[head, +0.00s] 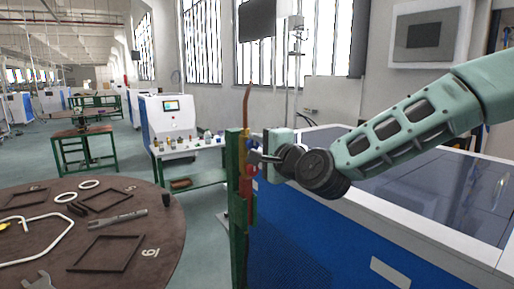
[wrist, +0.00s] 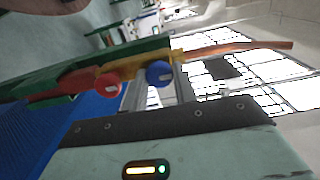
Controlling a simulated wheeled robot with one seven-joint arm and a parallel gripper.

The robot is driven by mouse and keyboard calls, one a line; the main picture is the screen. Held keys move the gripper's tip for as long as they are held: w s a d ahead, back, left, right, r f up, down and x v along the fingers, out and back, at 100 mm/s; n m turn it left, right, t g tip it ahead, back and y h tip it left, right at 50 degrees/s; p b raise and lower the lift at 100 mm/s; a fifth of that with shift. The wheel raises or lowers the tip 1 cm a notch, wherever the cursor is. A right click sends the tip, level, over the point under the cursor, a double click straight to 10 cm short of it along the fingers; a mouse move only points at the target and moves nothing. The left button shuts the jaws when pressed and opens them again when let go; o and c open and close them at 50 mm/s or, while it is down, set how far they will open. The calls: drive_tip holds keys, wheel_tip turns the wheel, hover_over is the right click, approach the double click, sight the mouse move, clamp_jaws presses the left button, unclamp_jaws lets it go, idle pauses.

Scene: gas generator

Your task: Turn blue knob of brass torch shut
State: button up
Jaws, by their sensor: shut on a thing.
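The brass torch (head: 247,140) stands upright on a green post, with a copper tube rising from its top. In the wrist view the torch (wrist: 130,64) lies sideways, with its blue knob (wrist: 158,72) beside the red knob (wrist: 108,86). My gripper (head: 258,157) reaches the torch from the right in the head view, its fingertips at the upper valve part. It is shut on the blue knob, as far as the views show.
A green post (head: 234,200) carries the torch. A round brown table (head: 130,255) with frames, rings and tools stands at left. A blue machine with a dark top (head: 430,190) lies under my arm. A white machine (head: 165,120) stands behind.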

drive_tip(key=o, duration=1)
drive_tip(key=shift+c, duration=0.2)
drive_tip(key=v, duration=1.7)
drive_tip(key=shift+s, duration=0.2)
drive_tip(key=shift+d, duration=0.15)
